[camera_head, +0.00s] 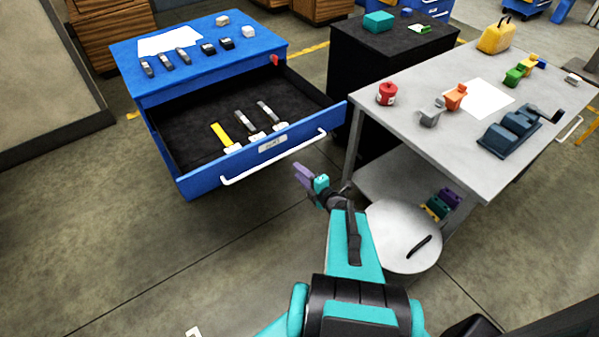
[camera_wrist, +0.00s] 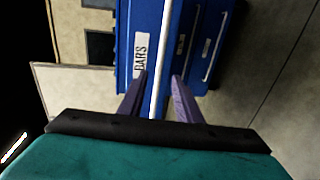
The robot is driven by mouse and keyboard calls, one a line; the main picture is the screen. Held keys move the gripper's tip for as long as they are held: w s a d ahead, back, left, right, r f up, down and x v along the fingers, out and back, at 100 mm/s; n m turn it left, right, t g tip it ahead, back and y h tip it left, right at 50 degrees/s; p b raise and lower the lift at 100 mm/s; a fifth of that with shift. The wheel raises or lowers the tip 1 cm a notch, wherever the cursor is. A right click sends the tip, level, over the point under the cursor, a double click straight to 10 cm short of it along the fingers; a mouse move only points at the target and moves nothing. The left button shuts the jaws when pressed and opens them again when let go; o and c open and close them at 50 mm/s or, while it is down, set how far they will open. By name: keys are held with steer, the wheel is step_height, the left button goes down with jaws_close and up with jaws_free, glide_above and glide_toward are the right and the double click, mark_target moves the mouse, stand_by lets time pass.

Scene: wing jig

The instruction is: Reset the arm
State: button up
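My arm reaches forward from the bottom of the head view. My gripper (camera_head: 302,171) has purple fingers and is open and empty, just in front of the open blue drawer (camera_head: 190,187). In the head view a small gap shows between the fingertips and the drawer's white handle (camera_head: 275,163). In the wrist view, the fingers (camera_wrist: 160,78) are spread, and the white handle (camera_wrist: 163,50) runs between them in the picture. I see no contact with it. The drawer front carries a label reading BARS (camera_wrist: 140,55).
The drawer holds a yellow bar (camera_head: 222,135) and two grey ones. The blue cabinet top (camera_head: 215,60) bears several small parts. A grey table (camera_head: 430,150) with a red can (camera_head: 387,93) stands right of my arm.

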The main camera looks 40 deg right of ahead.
stand_by(0.4)
steer(key=w+a+f+n+y, duration=0.1)
steer(key=w+a+y, duration=0.15)
steer(key=a, duration=0.65)
steer(key=w+a+f+n+y, duration=0.1)
steer(key=w+a, duration=0.3)
steer(key=a, duration=0.5)
steer(key=a+f+m+g+h, duration=0.25)
steer(key=a+f+m, duration=0.2)
steer(key=f, duration=0.35)
steer(key=s+a+f+m+g+h+b, duration=0.15)
steer(key=s+a+f+m+g, duration=0.25)
steer(key=s+f+m+g, duration=0.8)
steer(key=s+a+m+g, duration=0.1)
steer(key=s+a+g, duration=0.1)
steer(key=s, duration=0.8)
steer(key=s+a+m+g+y, duration=0.1)
steer(key=s+g, duration=0.4)
steer(key=s, duration=0.6)
steer(key=shift+a+r+m, duration=0.25)
steer(key=shift+a+m, duration=0.1)
steer(key=shift+m, duration=0.2)
